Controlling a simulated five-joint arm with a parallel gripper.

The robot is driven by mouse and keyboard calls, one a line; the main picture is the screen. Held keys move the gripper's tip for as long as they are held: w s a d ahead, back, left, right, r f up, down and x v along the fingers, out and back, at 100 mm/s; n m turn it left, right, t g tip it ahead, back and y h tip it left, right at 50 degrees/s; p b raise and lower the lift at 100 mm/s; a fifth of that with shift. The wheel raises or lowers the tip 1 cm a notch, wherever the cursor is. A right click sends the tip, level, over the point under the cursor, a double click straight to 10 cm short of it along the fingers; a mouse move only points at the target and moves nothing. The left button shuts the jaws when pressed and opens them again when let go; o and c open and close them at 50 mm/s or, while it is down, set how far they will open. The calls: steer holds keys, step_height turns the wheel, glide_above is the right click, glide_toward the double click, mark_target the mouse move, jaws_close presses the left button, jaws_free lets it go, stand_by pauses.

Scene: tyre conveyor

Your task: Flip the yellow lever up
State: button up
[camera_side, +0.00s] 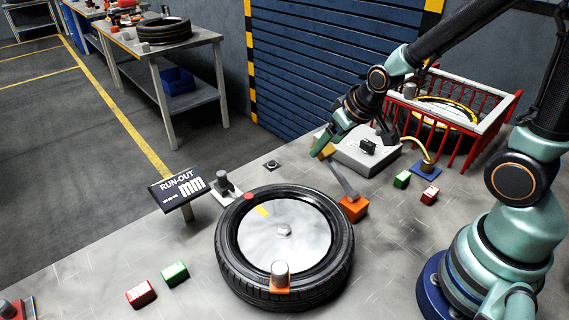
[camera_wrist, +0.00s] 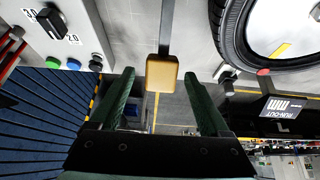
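The yellow lever handle (camera_wrist: 162,73) is a block on the end of a dark grey bar (camera_wrist: 165,25) in the wrist view. In the side view the bar (camera_side: 343,182) slants up and left from an orange base (camera_side: 354,207), and the yellow handle (camera_side: 328,149) shows just beside my gripper. My gripper (camera_wrist: 158,74) is open, with a green finger on each side of the handle and a visible gap to both. In the side view my gripper (camera_side: 320,151) points down and left and partly hides the handle.
A grey control box (camera_side: 368,150) with a knob stands behind the lever. A tyre on a wheel (camera_side: 285,240) lies in front, with a RUN-OUT display (camera_side: 183,190) to its left. A red crate (camera_side: 455,115) holds a tyre at the back right. Small red and green blocks lie about.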

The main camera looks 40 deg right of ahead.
steer(key=v, duration=1.2)
steer(key=shift+w, duration=0.1)
stand_by(0.4)
steer(key=w+g, duration=0.6)
steer(key=w, duration=0.1)
step_height(320, 180, down, 12)
steer(key=shift+s+d+r, duration=0.1)
steer(key=shift+s+d, duration=0.05)
stand_by(0.5)
jaws_close()
stand_by(1.4)
